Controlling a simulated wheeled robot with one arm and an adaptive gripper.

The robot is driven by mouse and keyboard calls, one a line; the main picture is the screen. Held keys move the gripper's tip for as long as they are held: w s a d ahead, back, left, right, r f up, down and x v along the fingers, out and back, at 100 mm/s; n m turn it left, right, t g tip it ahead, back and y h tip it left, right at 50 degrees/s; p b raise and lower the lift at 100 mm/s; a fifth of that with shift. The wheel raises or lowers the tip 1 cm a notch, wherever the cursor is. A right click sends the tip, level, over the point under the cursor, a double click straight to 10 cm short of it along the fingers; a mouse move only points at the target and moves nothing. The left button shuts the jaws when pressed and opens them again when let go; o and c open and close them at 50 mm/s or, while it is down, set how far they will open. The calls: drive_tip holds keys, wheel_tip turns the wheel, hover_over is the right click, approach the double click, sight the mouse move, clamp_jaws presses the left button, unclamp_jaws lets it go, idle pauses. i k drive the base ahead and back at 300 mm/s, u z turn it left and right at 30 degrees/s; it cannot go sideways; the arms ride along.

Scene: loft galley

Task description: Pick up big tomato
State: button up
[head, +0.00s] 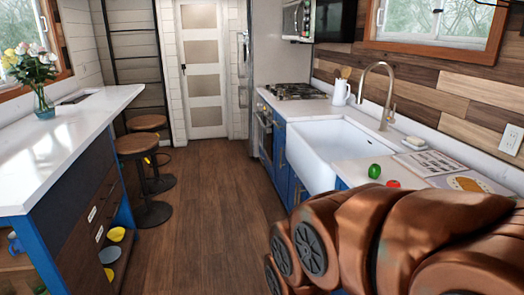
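A small red round thing (393,183), which looks like a tomato, sits on the right counter just beyond my copper-coloured arm. Only its top shows; my arm hides the rest, so I cannot tell its full size. A green round item (374,171) stands just left of and behind it on the counter, apart from it. My arm fills the lower right of the head view. My gripper is not in view.
The white sink (325,150) with a tall faucet (385,95) lies left of the red thing. A printed board (428,162) and a soap dish (414,143) lie to the right. A white island (75,120) and stools (140,148) stand left. The wooden floor between is clear.

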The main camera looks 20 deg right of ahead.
sight(391, 183)
drive_tip(key=z, duration=1.2)
drive_tip(key=i, duration=1.15)
drive_tip(key=z, duration=0.3)
